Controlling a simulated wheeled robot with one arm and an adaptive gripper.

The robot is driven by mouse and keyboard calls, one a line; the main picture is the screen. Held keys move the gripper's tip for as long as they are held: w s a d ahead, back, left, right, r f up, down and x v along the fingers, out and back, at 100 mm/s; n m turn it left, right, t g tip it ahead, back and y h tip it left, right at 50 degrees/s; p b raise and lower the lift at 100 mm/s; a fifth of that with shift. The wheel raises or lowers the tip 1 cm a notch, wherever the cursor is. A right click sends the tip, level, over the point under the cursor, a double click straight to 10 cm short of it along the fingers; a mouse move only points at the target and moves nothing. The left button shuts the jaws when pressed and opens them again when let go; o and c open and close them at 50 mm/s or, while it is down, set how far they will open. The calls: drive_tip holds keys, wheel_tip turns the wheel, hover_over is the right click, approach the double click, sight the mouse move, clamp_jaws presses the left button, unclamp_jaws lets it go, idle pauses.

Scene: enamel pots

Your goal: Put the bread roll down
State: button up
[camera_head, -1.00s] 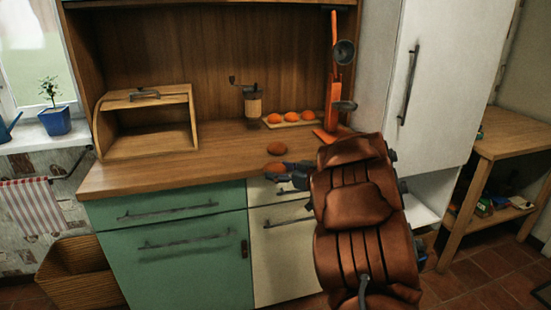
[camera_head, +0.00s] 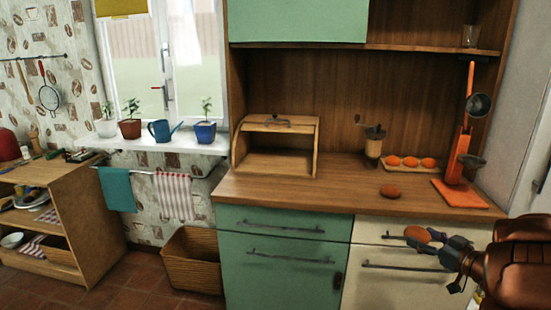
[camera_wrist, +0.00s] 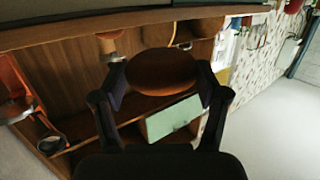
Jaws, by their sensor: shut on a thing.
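My gripper (camera_head: 432,244) is at the lower right of the head view, in front of the cream drawer of the cabinet. It is shut on a brown bread roll (camera_head: 418,234), held clear in front of the counter's front edge. In the wrist view the roll (camera_wrist: 162,70) sits between the two dark fingers. A second bread roll (camera_head: 390,192) lies on the wooden counter (camera_head: 300,194), near its front edge. An open wooden bread box (camera_head: 242,150) stands at the counter's left; its inside looks empty.
A coffee grinder (camera_head: 374,147), a board with three orange round things (camera_head: 411,163) and an orange stand with ladles (camera_head: 458,150) are along the back right. The counter is clear between bread box and loose roll. A wicker basket (camera_head: 192,262) stands on the floor.

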drive_tip(key=w+a+r+m+h, duration=0.2)
drive_tip(key=w+a+r, duration=0.2)
drive_tip(key=w+a, duration=0.85)
drive_tip(key=w+a+r+m+h, duration=0.1)
drive_tip(key=w+a+r+h, duration=0.1)
drive_tip(key=a, duration=0.6)
drive_tip(key=w+a+r+m+h, duration=0.1)
drive_tip(key=w+a+r, duration=0.15)
drive_tip(key=a, duration=0.65)
wheel_tip(320, 180, up, 12)
drive_tip(key=d+p, duration=0.1)
drive_tip(key=p, duration=1.2)
drive_tip(key=s+f+m+h, duration=0.2)
drive_tip(key=s+h, duration=0.3)
drive_tip(key=s, duration=0.5)
drive_tip(key=shift+s+f+m, duration=0.25)
drive_tip(key=shift+f+m, duration=0.1)
drive_tip(key=shift+m, duration=0.25)
